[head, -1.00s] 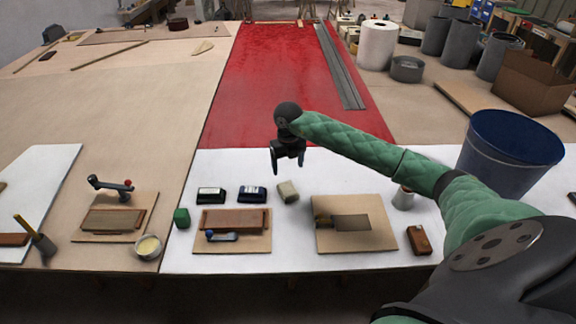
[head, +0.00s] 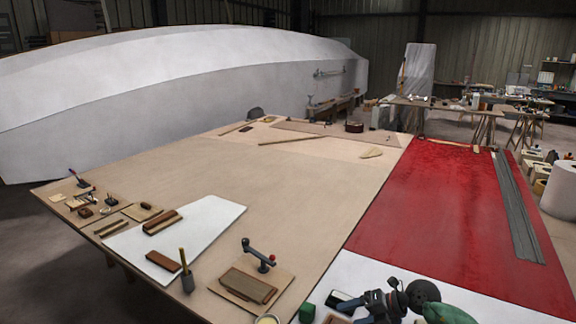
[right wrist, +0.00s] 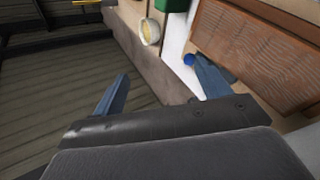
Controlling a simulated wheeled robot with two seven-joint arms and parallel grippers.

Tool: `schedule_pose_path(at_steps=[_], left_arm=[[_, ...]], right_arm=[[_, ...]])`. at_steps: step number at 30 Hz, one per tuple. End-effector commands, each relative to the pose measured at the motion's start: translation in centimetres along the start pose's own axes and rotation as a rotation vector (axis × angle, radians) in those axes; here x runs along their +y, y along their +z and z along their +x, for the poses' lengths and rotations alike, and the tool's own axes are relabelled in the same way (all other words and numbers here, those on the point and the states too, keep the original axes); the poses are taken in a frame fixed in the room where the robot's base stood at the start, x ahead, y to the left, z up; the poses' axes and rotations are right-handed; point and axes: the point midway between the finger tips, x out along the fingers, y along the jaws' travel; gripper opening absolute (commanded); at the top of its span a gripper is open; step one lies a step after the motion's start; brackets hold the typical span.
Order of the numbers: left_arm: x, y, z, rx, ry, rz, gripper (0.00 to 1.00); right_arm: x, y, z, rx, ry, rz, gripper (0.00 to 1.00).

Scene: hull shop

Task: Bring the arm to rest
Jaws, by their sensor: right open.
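My right gripper (head: 354,309) is low at the right of the head view, over the near edge of the white sheet (head: 400,272). In the right wrist view its two blue fingers (right wrist: 163,90) stand wide apart with nothing between them. The right finger is close to a blue knob (right wrist: 188,60) and a brown wooden block (right wrist: 255,42); I cannot tell whether it touches them. The left finger is over the floor beyond the table edge. My left gripper is not in view.
A green block (head: 307,312) and a cream-filled bowl (head: 268,320) are left of the gripper. The red sheet (head: 440,220) and the bare middle of the table (head: 290,185) are largely clear.

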Motion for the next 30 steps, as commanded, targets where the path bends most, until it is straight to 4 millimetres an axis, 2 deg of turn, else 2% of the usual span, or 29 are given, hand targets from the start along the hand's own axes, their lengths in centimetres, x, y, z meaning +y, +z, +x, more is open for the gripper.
schedule_pose_path(at_steps=[1,3,7,10,14,17,20,26,30], left_arm=[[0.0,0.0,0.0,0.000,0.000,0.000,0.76],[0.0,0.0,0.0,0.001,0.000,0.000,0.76],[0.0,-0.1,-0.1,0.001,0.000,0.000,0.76],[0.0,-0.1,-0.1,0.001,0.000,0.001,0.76],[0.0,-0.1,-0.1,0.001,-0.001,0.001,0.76],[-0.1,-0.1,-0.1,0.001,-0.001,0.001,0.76],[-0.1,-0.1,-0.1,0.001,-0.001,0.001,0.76],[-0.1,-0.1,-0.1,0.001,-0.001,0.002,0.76],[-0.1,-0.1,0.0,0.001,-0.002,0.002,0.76]], right_arm=[[1.9,-0.9,1.0,-0.033,0.102,0.024,0.76],[4.6,-1.4,1.6,-0.093,0.240,0.062,0.76],[8.8,-2.0,1.5,-0.220,0.473,0.165,0.76],[10.9,-2.1,0.6,-0.329,0.629,0.269,0.76],[12.0,-1.9,-1.3,-0.483,0.795,0.434,0.76],[11.7,-1.8,-2.9,-0.608,0.892,0.583,0.76],[10.3,-2.0,-4.4,-0.733,0.959,0.749,0.76],[5.4,-4.0,-6.6,-0.976,0.995,1.119,0.76],[1.0,-7.1,-7.0,-1.122,0.938,1.402,0.76]])
